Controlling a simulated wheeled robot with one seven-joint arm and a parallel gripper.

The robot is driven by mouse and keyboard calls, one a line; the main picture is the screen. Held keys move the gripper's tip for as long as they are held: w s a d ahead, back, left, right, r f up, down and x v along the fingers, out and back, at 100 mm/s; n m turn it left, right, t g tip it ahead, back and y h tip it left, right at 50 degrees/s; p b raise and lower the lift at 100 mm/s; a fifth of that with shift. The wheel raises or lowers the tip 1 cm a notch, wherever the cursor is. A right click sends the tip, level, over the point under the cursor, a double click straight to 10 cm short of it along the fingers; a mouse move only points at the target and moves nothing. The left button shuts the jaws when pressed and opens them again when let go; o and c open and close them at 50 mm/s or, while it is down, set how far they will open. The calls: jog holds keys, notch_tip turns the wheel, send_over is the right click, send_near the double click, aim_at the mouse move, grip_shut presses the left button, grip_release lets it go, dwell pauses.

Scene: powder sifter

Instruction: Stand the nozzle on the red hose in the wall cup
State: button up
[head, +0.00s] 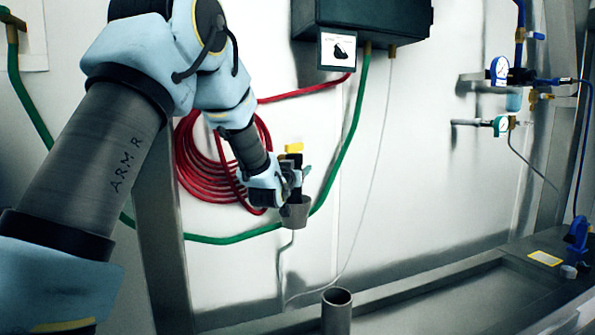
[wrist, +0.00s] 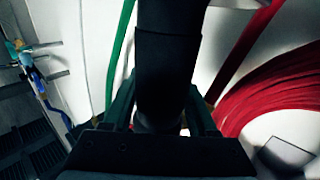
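The nozzle (head: 294,163) is a dark upright piece with a yellow top. My gripper (head: 291,183) is at its middle, and its fingers close in on both sides of the dark body (wrist: 168,70) in the wrist view. The grey wall cup (head: 296,213) is directly below the gripper in the head view. The nozzle's lower end is hidden by the gripper and the cup rim, so I cannot tell if it is inside the cup or just above it. The red hose (head: 212,165) hangs coiled on the wall behind my arm; it also shows in the wrist view (wrist: 265,90).
A green hose (head: 352,120) hangs from a dark wall box (head: 375,18) and passes close to the cup. An open grey tube (head: 337,312) stands below, in front of a metal trough (head: 450,300). Gauges and blue pipes (head: 500,70) are at right.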

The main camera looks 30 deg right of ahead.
jog(key=o, duration=0.4)
jog(key=shift+f, duration=0.15)
jog(key=shift+a, duration=0.1)
jog(key=b+v, duration=0.3)
jog(key=v, duration=0.7)
jog(key=shift+s+a, duration=0.2)
jog(key=shift+s, duration=0.1)
jog(key=w+a+f+n+g+y+p, duration=0.15)
jog(key=a+f+y, duration=0.3)
jog(key=a, duration=0.65)
jog(key=a+f+n+g+y+p, duration=0.2)
jog(key=a+f+y, duration=0.25)
jog(key=a, duration=0.55)
jog(key=s+a+f+n+g+y, duration=0.1)
jog(key=s+a+g, duration=0.1)
jog(key=s+a, duration=0.3)
jog(key=s+a+f+n+g+y+p, duration=0.1)
jog(key=s+a+f+g, duration=0.1)
jog(key=s+a, duration=0.3)
jog(key=s+a+f+n+g+y+p, duration=0.1)
jog(key=s+a+g, duration=0.3)
jog(key=a, duration=0.4)
jog(key=shift+s+a+f+n, duration=0.2)
jog(key=shift+s+f+n, duration=0.35)
jog(key=shift+s+f, duration=0.15)
